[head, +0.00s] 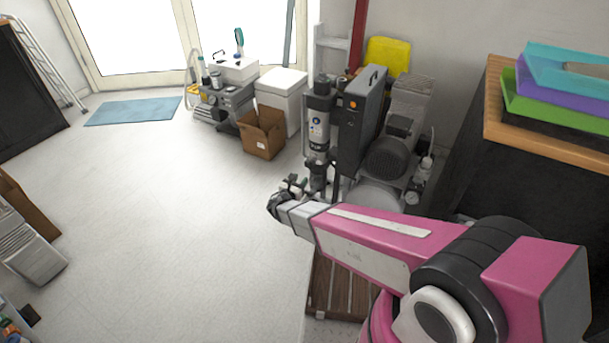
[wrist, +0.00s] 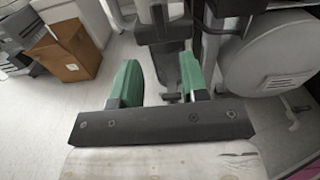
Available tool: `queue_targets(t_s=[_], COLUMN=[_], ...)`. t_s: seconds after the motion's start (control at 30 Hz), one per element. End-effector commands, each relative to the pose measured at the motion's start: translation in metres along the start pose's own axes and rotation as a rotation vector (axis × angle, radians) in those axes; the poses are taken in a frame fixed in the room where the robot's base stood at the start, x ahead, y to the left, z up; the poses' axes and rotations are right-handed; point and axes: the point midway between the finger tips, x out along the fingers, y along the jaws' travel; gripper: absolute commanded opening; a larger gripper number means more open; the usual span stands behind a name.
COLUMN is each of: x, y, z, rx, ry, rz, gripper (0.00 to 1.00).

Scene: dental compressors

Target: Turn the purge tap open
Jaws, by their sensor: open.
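My gripper (wrist: 160,75) has two green fingers, spread apart with a gap between them. In the head view my gripper (head: 294,184) is low in front of the dental compressor (head: 392,160), near the foot of its upright cylinder column (head: 319,125). In the wrist view the lower part of the column (wrist: 162,30) stands just beyond the fingers. A small grey piece (wrist: 172,97) shows low between the fingers; I cannot tell whether it is the purge tap. Nothing is clearly held. The round tank end (wrist: 262,62) is right of the fingers.
An open cardboard box (head: 262,134) stands on the floor left of the compressor; it also shows in the wrist view (wrist: 70,52). A wooden slatted pallet (head: 338,287) lies below my arm. A dark cabinet (head: 470,170) is at the right.

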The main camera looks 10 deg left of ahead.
Motion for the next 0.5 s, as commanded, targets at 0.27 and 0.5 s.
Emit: queue_targets(t_s=[0.27,0.5], x=[-0.019,-0.019], y=[0.000,0.000], z=[0.000,0.000], rx=[0.000,0.000], ry=[0.001,0.001], rz=[0.000,0.000], gripper=[0.40,0.40])
